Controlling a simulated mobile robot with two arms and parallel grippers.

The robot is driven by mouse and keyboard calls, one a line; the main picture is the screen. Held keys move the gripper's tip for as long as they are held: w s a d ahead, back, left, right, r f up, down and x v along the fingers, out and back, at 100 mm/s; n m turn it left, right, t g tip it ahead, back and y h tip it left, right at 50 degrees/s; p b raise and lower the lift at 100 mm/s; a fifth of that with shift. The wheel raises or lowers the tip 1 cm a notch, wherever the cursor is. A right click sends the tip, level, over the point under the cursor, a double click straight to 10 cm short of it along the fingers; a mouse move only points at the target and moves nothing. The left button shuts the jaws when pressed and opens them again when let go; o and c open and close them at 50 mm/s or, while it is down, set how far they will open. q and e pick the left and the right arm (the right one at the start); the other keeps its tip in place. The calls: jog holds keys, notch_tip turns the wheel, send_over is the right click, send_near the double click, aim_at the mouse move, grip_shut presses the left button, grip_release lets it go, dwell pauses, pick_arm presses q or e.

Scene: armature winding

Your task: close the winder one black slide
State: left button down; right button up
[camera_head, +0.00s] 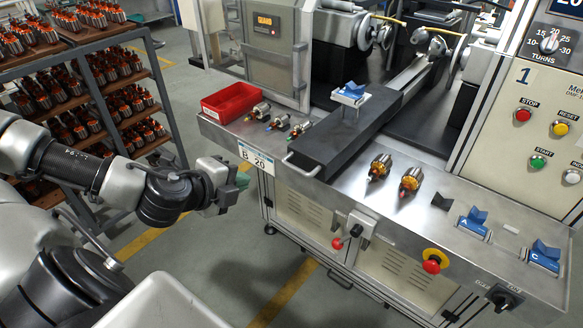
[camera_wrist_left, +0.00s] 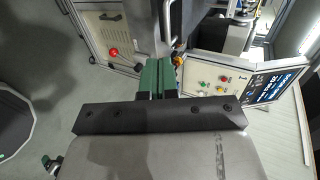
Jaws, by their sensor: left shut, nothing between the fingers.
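The black slide (camera_head: 335,145) is a long dark block on the winder's metal worktop. Its near end lies at the front edge, and a metal bar handle (camera_head: 300,170) sticks out there. A blue and white cradle (camera_head: 351,94) stands on top of the slide. My left gripper (camera_head: 242,180) is in front of the worktop, left of the handle and apart from it. Its green fingertips are shut and empty, and they also show in the left wrist view (camera_wrist_left: 157,76). My right gripper is in neither view.
A red bin (camera_head: 231,102) and several small armatures stand left of the slide. Two copper-wound armatures (camera_head: 380,168) and blue holders (camera_head: 474,222) are to its right. A lever with a red knob (camera_head: 338,243) juts from the front. A loaded rack (camera_head: 90,110) stands at left.

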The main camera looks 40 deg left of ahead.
pick_arm(q)
jog(key=b, duration=0.4)
send_near(285, 165)
jog(key=x, duration=0.7)
jog(key=shift+w+f, duration=0.1)
jog(key=shift+f, duration=0.05)
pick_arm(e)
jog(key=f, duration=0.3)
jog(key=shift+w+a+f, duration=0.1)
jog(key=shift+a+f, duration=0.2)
pick_arm(q)
jog(key=shift+p, duration=0.3)
